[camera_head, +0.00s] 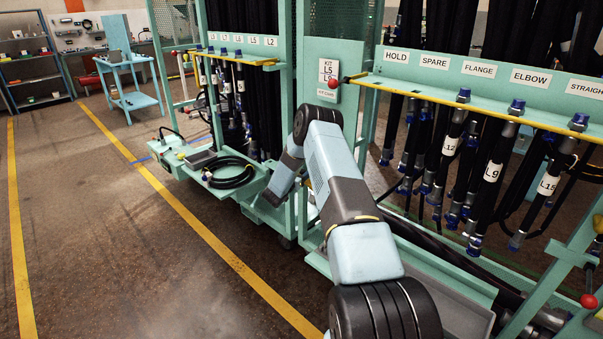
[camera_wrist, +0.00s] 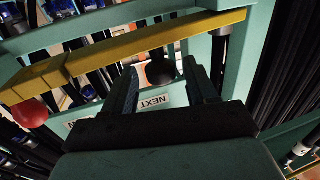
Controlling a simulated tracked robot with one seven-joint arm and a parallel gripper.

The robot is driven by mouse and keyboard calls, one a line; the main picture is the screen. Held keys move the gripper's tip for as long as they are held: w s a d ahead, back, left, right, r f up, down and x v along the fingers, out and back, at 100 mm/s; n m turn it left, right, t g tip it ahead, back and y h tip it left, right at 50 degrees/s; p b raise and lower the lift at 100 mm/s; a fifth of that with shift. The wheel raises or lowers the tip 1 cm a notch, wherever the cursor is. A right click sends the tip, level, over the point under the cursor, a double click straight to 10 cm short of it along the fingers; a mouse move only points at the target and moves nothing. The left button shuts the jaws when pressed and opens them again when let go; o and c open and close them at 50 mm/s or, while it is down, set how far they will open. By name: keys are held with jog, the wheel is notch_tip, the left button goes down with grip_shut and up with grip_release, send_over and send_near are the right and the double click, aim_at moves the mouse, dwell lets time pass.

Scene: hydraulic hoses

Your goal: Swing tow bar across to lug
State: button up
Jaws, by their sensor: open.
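In the wrist view my gripper (camera_wrist: 174,82) is open, its two dark fingers pointing up the picture. A dark round knob (camera_wrist: 160,70) shows between the fingertips; I cannot tell whether it touches either finger. A yellow bar (camera_wrist: 140,42) crosses just beyond the fingers, with a red ball (camera_wrist: 31,112) near its left end. A label reading NEXT (camera_wrist: 152,101) lies behind the fingers. In the head view my arm reaches toward the gap between two green hose racks, and its gripper is hidden. I cannot clearly pick out the tow bar or the lug in either view.
The right rack (camera_head: 440,75) carries several labelled hoses, and a red knob (camera_head: 333,83) sits at its yellow edge. The left rack (camera_head: 243,45) has a low deck with a coiled black hose (camera_head: 232,172). The floor at left, with yellow lines, is clear.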

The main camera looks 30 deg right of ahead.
jog(key=shift+w+d, duration=0.35)
jog(key=shift+d, duration=0.2)
jog(key=shift+c, duration=0.3)
jog(key=shift+d, duration=0.1)
grip_shut()
